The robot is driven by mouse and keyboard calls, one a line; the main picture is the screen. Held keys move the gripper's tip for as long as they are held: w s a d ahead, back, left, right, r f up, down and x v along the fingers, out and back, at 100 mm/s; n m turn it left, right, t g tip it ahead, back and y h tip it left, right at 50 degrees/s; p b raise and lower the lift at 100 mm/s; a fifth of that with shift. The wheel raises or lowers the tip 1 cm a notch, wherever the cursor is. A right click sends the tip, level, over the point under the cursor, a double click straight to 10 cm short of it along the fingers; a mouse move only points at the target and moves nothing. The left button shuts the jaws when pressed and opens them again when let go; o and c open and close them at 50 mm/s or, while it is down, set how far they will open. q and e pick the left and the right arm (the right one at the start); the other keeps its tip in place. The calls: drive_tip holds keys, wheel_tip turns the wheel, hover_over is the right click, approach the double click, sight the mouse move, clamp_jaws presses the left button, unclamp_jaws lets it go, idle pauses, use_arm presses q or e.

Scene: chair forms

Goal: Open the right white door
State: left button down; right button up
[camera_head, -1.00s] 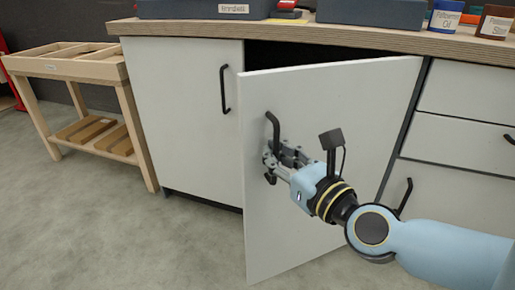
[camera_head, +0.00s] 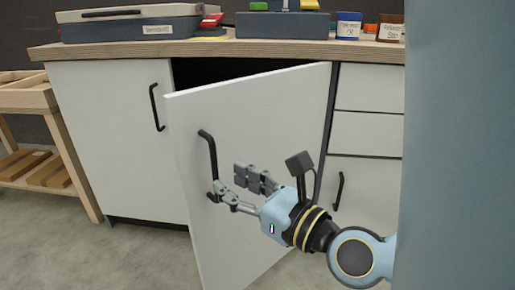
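The right white door (camera_head: 265,115) of the cabinet stands partly open, swung out toward me, with a dark gap above its top edge. Its black bar handle (camera_head: 209,152) is on the door's left side. My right gripper (camera_head: 234,186) is in front of the door, beside the handle's lower part. Its fingers are spread apart. One fingertip is close to the handle's lower end; whether it touches cannot be told. My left gripper is not in view.
The left white door (camera_head: 112,140) is shut. White drawers (camera_head: 368,134) stand to the right. The wooden worktop (camera_head: 215,48) holds a grey case (camera_head: 135,24), a dark tray and jars. A wooden rack (camera_head: 28,97) stands at left. A blue-grey surface blocks the right edge.

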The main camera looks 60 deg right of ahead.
drive_tip(key=s+a, duration=0.1)
drive_tip(key=s, duration=0.6)
drive_tip(key=shift+s+a, duration=0.15)
drive_tip(key=shift+s, duration=0.25)
drive_tip(key=shift+c, duration=0.3)
